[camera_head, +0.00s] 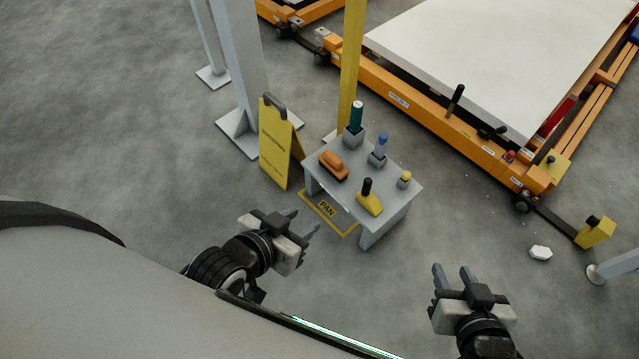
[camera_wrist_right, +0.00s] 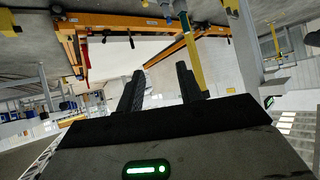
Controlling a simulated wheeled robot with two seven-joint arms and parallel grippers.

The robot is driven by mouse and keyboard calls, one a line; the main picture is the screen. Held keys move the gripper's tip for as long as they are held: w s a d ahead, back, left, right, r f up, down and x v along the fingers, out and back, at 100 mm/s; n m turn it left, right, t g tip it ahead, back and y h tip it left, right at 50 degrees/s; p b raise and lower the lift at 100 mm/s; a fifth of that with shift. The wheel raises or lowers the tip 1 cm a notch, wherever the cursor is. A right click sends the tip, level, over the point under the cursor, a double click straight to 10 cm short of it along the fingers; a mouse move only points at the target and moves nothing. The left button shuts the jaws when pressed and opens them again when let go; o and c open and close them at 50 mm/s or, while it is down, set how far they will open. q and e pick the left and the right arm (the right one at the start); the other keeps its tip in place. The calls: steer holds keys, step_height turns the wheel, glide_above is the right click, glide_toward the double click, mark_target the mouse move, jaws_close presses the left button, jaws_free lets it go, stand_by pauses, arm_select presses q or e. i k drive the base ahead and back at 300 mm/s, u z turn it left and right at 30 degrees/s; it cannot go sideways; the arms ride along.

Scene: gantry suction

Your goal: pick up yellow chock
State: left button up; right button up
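A yellow chock (camera_head: 370,204) with a black upright handle sits on the front part of a small grey table (camera_head: 405,190) in the head view. My left gripper (camera_head: 301,222) is open and empty, in front of the table and to the left of the chock. My right gripper (camera_head: 452,273) is open and empty, to the right of and nearer than the table. In the right wrist view its two dark fingers (camera_wrist_right: 160,88) stand apart with nothing between them. The chock cannot be made out in the right wrist view.
An orange brush-like object (camera_head: 334,165), a teal cylinder (camera_head: 356,116), a blue-topped item (camera_head: 381,146) and a yellow-capped item (camera_head: 404,179) share the table. A yellow floor sign (camera_head: 274,145) stands left. Another yellow block (camera_head: 595,231) lies right, by the orange frame (camera_head: 430,118).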

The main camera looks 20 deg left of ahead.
mark_target(366, 198)
steer(key=u, duration=0.5)
steer(key=i, duration=0.15)
steer(key=z, duration=0.35)
steer(key=k, duration=0.6)
steer(key=u, duration=1.3)
steer(key=i, duration=0.85)
steer(key=z, duration=1.8)
